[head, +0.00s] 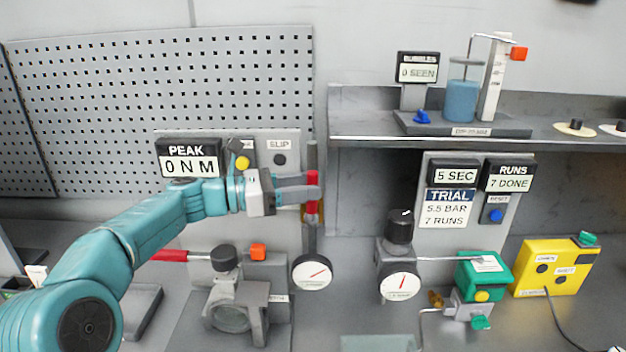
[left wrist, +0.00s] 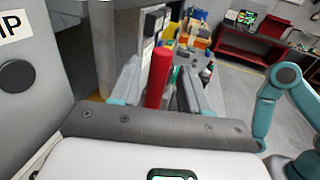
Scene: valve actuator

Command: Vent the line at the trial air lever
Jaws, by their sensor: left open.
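My left gripper (head: 314,187) is open at an upright red lever handle (head: 312,206), on a dark stem above a round gauge (head: 312,272) with a red needle. In the left wrist view the red handle (left wrist: 158,78) stands between the two spread fingers (left wrist: 160,88), with no clear grip on it. No label reading trial air shows on this lever. The TRIAL panel (head: 446,207) reads 5.5 BAR, 7 RUNS. My right gripper is not seen.
Left of the handle is a panel with a PEAK 0 N M display (head: 190,157). To the right are a second gauge (head: 400,286), a green box (head: 484,275) and a yellow box (head: 553,268). A grey shelf (head: 360,139) overhangs at the upper right.

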